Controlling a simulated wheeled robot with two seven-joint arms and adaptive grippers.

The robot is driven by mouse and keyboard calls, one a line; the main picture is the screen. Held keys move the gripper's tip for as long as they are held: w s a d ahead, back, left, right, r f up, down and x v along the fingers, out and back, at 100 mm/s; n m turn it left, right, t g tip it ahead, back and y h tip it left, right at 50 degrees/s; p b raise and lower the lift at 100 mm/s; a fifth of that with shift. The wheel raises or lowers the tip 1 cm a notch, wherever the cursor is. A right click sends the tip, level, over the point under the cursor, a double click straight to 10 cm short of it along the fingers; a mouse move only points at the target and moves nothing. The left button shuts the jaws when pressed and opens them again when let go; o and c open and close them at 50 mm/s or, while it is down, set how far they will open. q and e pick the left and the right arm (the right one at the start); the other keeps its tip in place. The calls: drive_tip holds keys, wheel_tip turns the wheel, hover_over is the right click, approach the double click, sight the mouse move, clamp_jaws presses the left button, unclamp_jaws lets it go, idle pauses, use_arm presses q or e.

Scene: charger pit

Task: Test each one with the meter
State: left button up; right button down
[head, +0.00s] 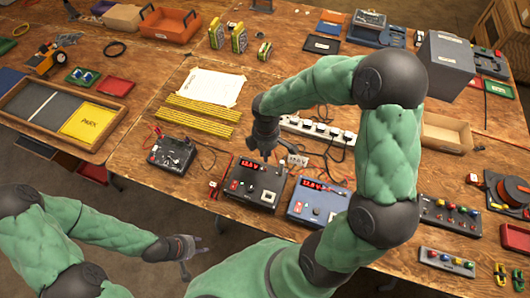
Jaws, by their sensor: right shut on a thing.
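A black meter box (252,187) with a lit red display stands at the front middle of the table. A blue box (314,203) with a similar lit display stands just right of it. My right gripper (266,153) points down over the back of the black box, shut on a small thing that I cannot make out. Green-and-yellow battery-like packs (239,38) stand upright at the back; a smaller one (264,51) is beside them. My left gripper (189,256) is low in front of the table edge, its fingers apart and empty.
A white power strip (318,130) with cables lies behind the boxes. A black knobbed box (171,154) is at the left. Yellow slatted strips (200,108) and a paper sheet (208,86) lie behind. A wooden tray with a yellow PARK area (93,121) is far left.

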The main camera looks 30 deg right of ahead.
wheel_tip(320, 180, down, 4)
drive_tip(key=b, duration=0.3)
drive_tip(key=shift+f, duration=0.2)
drive_tip(key=shift+f+b, duration=0.4)
drive_tip(key=shift+p, duration=0.35)
idle(1.0)
drive_tip(key=shift+f+b, duration=0.45)
drive_tip(key=shift+f, duration=0.45)
idle(1.9)
drive_tip(key=c, duration=0.9)
unclamp_jaws()
drive_tip(key=shift+o, duration=0.2)
drive_tip(key=shift+r, duration=0.1)
drive_tip(key=shift+r+p, duration=3.3)
drive_tip(key=shift+r, duration=0.4)
